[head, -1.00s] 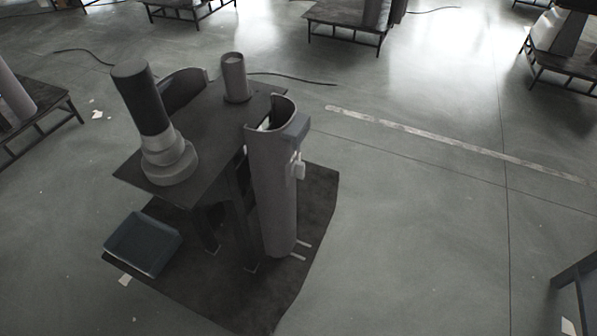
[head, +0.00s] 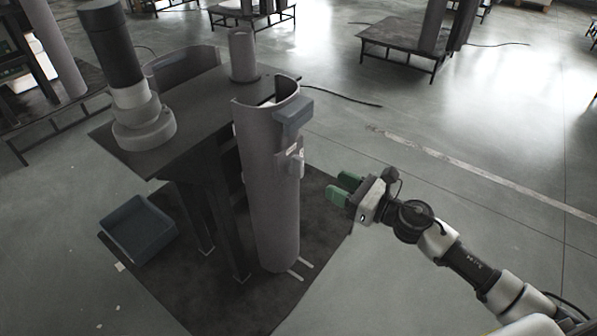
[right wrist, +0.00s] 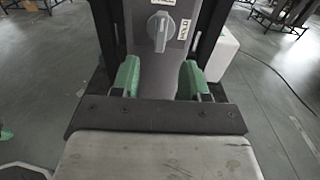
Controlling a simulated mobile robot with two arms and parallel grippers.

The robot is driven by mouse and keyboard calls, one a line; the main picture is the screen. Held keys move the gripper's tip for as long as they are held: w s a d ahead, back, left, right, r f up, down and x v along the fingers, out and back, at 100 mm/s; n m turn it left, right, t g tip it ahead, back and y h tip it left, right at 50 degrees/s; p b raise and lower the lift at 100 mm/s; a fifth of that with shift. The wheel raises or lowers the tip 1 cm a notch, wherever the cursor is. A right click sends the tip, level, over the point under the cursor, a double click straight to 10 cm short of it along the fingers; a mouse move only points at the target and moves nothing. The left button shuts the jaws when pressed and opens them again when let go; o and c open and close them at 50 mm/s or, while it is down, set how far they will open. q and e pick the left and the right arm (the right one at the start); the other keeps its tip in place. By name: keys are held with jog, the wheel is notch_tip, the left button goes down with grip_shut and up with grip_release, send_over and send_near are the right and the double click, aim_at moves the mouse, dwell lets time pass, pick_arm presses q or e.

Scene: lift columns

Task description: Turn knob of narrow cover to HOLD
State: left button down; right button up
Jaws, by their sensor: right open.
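The narrow cover (head: 262,190) is a tall grey curved shell standing upright against the dark table. Its knob (head: 297,165) sits on a light plate on the right side, below a blue-grey box. My left gripper is not in view.
A dark table (head: 190,120) carries a black and grey column (head: 118,60), a short grey cylinder (head: 243,55) and another curved cover (head: 180,68). A blue-grey tray (head: 138,228) lies on the dark mat (head: 205,300).

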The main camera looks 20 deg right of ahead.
aim_at(303, 167)
jog(key=p+x, duration=0.1)
jog(key=x, duration=0.8)
jog(key=shift+w+a, duration=0.15)
jog(key=shift+w, duration=0.1)
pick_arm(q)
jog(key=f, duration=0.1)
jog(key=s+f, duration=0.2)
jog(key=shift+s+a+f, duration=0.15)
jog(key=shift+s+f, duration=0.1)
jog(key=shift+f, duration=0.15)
pick_arm(e)
grip_shut()
